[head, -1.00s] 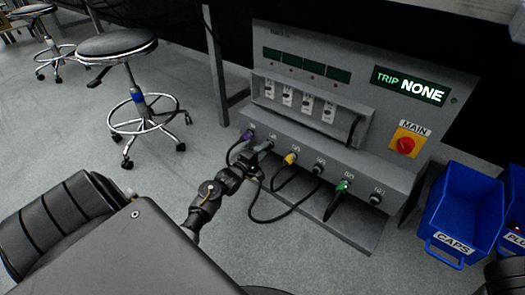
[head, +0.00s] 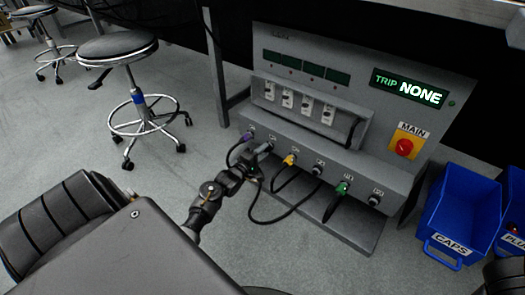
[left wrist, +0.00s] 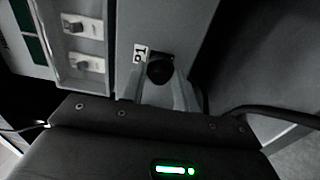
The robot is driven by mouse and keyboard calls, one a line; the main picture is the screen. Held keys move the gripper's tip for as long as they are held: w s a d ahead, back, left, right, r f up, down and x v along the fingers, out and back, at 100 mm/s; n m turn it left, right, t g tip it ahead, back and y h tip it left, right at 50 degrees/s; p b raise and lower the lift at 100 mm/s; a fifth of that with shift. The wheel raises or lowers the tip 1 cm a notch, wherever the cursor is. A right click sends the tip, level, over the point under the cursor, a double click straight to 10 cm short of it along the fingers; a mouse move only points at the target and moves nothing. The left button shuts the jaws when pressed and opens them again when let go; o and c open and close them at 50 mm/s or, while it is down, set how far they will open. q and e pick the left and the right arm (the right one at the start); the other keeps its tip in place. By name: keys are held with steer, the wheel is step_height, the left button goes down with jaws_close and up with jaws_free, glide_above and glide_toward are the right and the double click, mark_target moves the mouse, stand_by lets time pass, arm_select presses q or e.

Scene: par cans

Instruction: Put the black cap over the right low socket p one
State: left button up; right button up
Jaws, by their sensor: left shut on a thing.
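My left gripper (head: 262,155) is at the left part of the panel's low socket row, reaching in from the lower left. In the left wrist view its two fingers (left wrist: 165,88) are shut on a round black cap (left wrist: 160,72). The cap is right beside the white P1 label (left wrist: 140,53), at the panel face. The socket is hidden behind the cap, so I cannot tell whether the cap is seated or just in front of it. My right gripper is not in view.
A purple plug (head: 246,136) is left of my gripper; a yellow plug (head: 289,160) and a green plug (head: 342,188) are to its right, with hanging black cables. The blue CAPS bin (head: 460,215) stands right of the panel. The trip display (head: 410,87) reads NONE.

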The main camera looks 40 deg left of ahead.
arm_select(q)
steer(key=shift+w, duration=0.25)
stand_by(0.8)
steer(key=shift+p, duration=1)
stand_by(0.7)
steer(key=shift+w, duration=0.7)
stand_by(0.4)
steer(key=o, duration=1.1)
steer(key=shift+c, duration=0.2)
